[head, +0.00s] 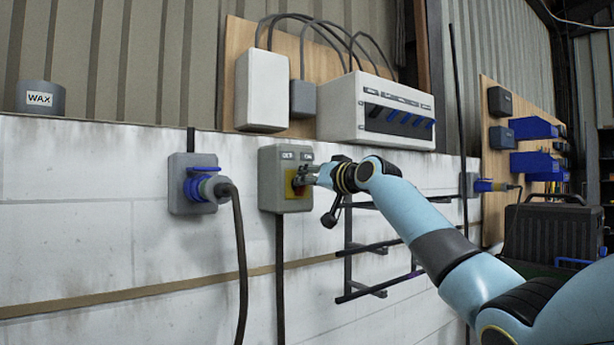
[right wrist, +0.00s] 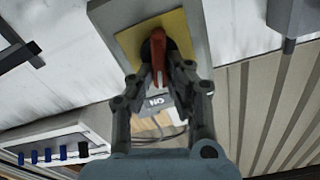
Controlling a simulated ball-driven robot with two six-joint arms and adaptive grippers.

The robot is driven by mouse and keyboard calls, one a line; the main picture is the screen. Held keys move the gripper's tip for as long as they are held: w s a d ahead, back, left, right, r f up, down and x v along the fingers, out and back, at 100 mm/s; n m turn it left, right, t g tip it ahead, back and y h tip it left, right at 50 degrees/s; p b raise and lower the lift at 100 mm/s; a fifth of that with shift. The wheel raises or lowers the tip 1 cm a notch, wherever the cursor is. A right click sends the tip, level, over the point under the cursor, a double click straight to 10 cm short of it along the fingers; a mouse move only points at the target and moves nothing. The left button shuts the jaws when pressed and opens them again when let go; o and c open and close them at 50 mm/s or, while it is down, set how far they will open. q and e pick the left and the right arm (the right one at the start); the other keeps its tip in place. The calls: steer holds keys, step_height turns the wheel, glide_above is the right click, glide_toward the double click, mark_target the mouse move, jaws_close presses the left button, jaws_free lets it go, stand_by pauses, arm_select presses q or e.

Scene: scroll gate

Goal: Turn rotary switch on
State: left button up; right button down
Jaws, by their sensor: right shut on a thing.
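The rotary switch is a grey box (head: 270,184) on the white block wall, with labels along its top edge and a yellow plate (right wrist: 128,43) on its front. Its red handle (right wrist: 158,48) stands out in the right wrist view. My right gripper (head: 303,178) reaches the switch front from the right. In the right wrist view the gripper (right wrist: 160,74) has its fingers closed on both sides of the red handle. The handle's long side runs up and down in that picture, and an ON label (right wrist: 156,101) shows between the fingers. My left gripper is out of view.
A grey socket with a blue plug (head: 202,184) and hanging cable is left of the switch. A white breaker box (head: 350,108) sits above right. Black rack bars (head: 368,248) stick out below my right arm. A wax tin (head: 40,98) stands on the ledge.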

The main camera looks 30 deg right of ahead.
steer(key=shift+d+m+p, duration=0.15)
steer(key=shift+m+p, duration=0.5)
steer(key=shift+m, duration=0.45)
steer(key=shift+d+m+p, duration=0.15)
steer(key=shift+m+p, duration=0.45)
steer(key=shift+m, duration=0.5)
steer(key=shift+f, duration=0.1)
steer(key=c, duration=1.3)
jaws_free()
steer(key=shift+c, duration=0.2)
steer(key=shift+s, duration=0.1)
steer(key=s+d, duration=0.1)
steer(key=s, duration=1)
steer(key=shift+s+d, duration=0.3)
steer(key=shift+d, duration=0.05)
